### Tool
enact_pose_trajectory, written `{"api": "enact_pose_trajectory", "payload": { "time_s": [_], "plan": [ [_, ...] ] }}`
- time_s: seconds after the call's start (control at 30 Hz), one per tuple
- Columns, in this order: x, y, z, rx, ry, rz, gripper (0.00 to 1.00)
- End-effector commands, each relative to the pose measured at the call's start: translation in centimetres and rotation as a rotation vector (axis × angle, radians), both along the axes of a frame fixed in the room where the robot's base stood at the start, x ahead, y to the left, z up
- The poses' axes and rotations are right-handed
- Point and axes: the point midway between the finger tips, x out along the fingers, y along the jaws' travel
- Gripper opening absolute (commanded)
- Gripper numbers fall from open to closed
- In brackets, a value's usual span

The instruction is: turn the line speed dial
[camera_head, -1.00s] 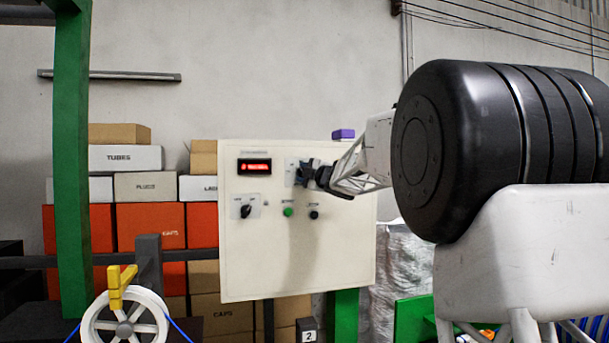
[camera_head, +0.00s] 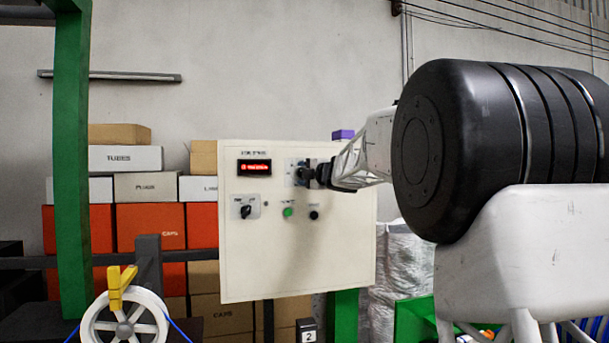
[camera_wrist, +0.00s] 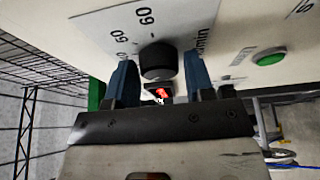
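The line speed dial is a black round knob (camera_wrist: 158,62) on a white scale plate with printed numbers, (camera_wrist: 95,28) on the control panel. In the wrist view my gripper (camera_wrist: 160,80) has one blue finger on each side of the knob, with narrow gaps showing, so it looks open around it. In the head view my gripper (camera_head: 317,175) is at the dial plate (camera_head: 289,168), upper right on the panel, and mostly covers the dial. Contact with the knob cannot be told.
The cream control panel (camera_head: 240,270) also carries a red-lit display (camera_head: 254,168), a selector switch (camera_head: 246,210), a green button (camera_head: 288,211) and a black button (camera_head: 314,215). The green button also shows in the wrist view (camera_wrist: 269,57). Stacked boxes (camera_head: 150,225) stand behind, left of the panel.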

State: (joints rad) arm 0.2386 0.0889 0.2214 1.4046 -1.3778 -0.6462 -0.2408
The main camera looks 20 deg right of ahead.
Motion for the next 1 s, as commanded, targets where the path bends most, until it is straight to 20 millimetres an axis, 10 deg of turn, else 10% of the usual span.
{"api": "enact_pose_trajectory", "payload": {
  "time_s": [1.0],
  "plan": [
    [-4.5, -1.9, 0.0, 0.001, 0.000, -0.002, 0.63]
  ]
}}
